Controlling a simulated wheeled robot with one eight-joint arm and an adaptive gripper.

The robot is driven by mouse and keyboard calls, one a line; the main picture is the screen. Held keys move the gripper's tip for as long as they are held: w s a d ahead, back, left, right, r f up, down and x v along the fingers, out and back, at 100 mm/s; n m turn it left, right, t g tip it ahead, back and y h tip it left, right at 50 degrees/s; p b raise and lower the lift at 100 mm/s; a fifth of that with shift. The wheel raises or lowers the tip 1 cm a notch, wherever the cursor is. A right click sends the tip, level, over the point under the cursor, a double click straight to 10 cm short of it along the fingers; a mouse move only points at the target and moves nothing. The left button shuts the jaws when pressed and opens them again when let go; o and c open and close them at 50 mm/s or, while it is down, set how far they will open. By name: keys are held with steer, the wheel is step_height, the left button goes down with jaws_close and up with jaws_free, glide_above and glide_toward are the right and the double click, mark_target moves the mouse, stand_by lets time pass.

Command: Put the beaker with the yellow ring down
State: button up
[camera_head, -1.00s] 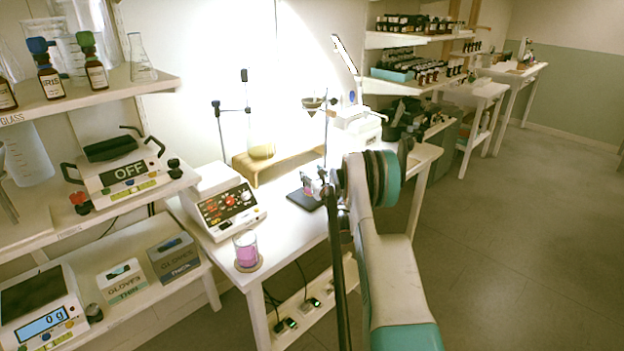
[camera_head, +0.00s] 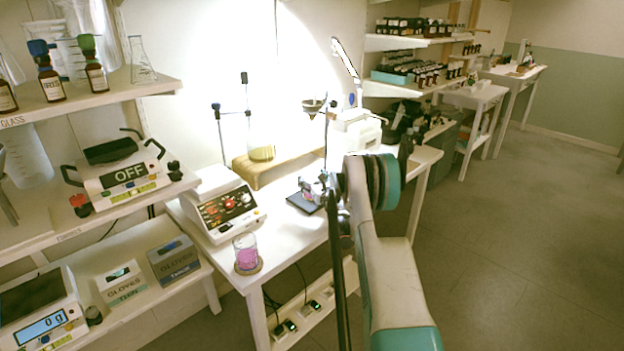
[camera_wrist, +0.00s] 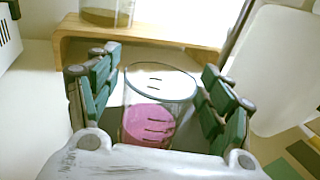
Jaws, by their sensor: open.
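A clear beaker (camera_wrist: 160,110) with pink liquid stands upright between the fingers of my gripper (camera_wrist: 161,85) in the wrist view. The fingers are open, with a gap on each side of the glass. In the head view this beaker (camera_head: 307,193) is small, partly hidden by my gripper (camera_head: 318,185), and over a dark square pad (camera_head: 301,203) on the white table. I cannot make out a yellow ring on it. A second beaker (camera_head: 246,252) with pink liquid stands on a round coaster at the table's front left corner, apart from my gripper.
A white device with knobs (camera_head: 226,208) stands left of the pad. Behind is a wooden riser (camera_head: 245,172) with a glass vessel (camera_head: 262,153) on it. A stand with a thin rod is close behind my gripper. Some bare table lies between the two beakers.

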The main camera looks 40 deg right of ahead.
steer(key=p+v, duration=0.3)
steer(key=v, duration=0.8)
steer(key=shift+s+p, duration=0.25)
steer(key=shift+p, duration=0.05)
steer(key=shift+r, duration=0.15)
